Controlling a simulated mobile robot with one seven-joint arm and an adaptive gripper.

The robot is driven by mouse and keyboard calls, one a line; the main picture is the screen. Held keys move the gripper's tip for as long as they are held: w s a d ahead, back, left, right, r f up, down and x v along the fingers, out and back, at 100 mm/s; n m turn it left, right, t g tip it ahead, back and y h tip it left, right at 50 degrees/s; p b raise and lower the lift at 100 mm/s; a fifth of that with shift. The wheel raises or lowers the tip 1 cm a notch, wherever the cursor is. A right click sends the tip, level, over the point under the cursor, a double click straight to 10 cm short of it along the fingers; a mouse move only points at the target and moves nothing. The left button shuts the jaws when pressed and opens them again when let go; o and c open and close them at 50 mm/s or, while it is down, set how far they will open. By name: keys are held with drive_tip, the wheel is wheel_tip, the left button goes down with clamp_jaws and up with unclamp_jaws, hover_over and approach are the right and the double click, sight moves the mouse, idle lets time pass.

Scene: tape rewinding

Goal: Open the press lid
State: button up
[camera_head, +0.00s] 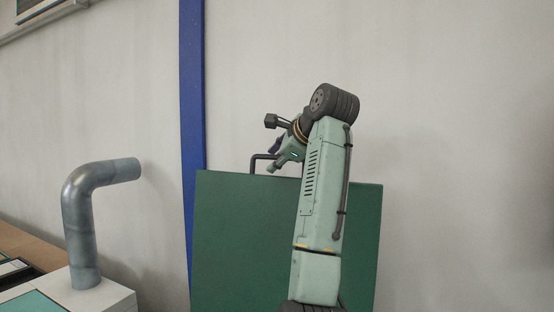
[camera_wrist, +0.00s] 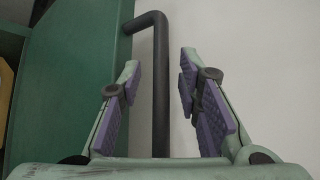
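The green press lid (camera_head: 240,240) is a broad flat panel standing about upright behind my arm in the head view. Its green surface also shows at the left of the wrist view (camera_wrist: 80,60). A dark bent handle (camera_wrist: 160,90) sticks out from it, and in the head view the handle (camera_head: 253,163) shows at the top edge. My gripper (camera_wrist: 157,70) is open, with purple-padded fingers on either side of the handle bar and visible gaps on both sides. In the head view my gripper (camera_head: 277,148) is beside the handle, mostly hidden by my wrist.
A grey bent pipe (camera_head: 78,220) rises from a white box (camera_head: 115,294) at the lower left. A blue post (camera_head: 192,120) stands against the pale wall behind the lid. The space right of the lid looks clear.

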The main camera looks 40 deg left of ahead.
drive_tip(key=v, duration=1.2)
idle(0.4)
